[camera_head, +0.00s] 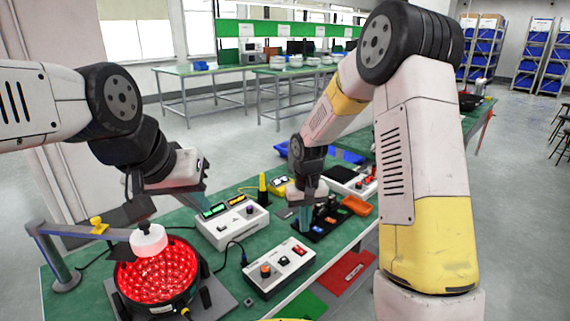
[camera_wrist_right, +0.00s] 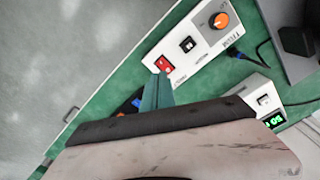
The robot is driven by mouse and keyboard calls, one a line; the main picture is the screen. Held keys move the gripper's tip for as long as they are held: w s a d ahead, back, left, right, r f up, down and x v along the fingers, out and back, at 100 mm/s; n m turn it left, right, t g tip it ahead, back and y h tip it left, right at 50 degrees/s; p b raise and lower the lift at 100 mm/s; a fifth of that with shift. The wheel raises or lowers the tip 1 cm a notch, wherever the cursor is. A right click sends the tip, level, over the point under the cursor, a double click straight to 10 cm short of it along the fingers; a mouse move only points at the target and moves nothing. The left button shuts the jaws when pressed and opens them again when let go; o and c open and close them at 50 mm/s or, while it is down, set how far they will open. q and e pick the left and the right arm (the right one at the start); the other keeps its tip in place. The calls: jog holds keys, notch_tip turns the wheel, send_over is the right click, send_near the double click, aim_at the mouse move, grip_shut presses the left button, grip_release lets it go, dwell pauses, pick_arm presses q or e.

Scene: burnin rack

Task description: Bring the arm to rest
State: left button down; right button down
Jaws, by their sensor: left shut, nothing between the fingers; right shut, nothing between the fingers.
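My left gripper (camera_head: 198,206) hangs at the left of the bench, behind the red-lit round bowl and beside the white box with green displays; its teal fingers are partly seen and hold nothing visible. My right gripper (camera_head: 304,222) points down over the black tray of coloured parts (camera_head: 325,228). In the right wrist view its teal fingers (camera_wrist_right: 157,92) are together and empty, near the control box with the red switch. Whether the fingertips touch the tray cannot be told.
The red-lit bowl (camera_head: 155,283), the white display box (camera_head: 232,225) and the control box (camera_head: 278,268) stand on the green bench. The control box also shows in the right wrist view (camera_wrist_right: 200,55). An orange bin (camera_head: 356,206) lies right of the tray. Cables cross the bench.

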jog(key=s+d+r+t, duration=0.1)
jog(key=s+d+r, duration=0.1)
jog(key=r, duration=0.3)
jog(key=s+d+r+t, duration=0.1)
jog(key=s+r, duration=0.1)
jog(key=r, duration=0.4)
jog(key=s+d+r+m+t+y, duration=0.1)
jog(key=s+d+r+t, duration=0.1)
jog(key=s+r, duration=0.4)
jog(key=s+d+r+t+y, duration=0.1)
jog(key=s+r, duration=0.5)
jog(key=s, duration=0.6)
jog(key=shift+d+m+t, duration=0.4)
jog(key=shift+d+t, duration=0.1)
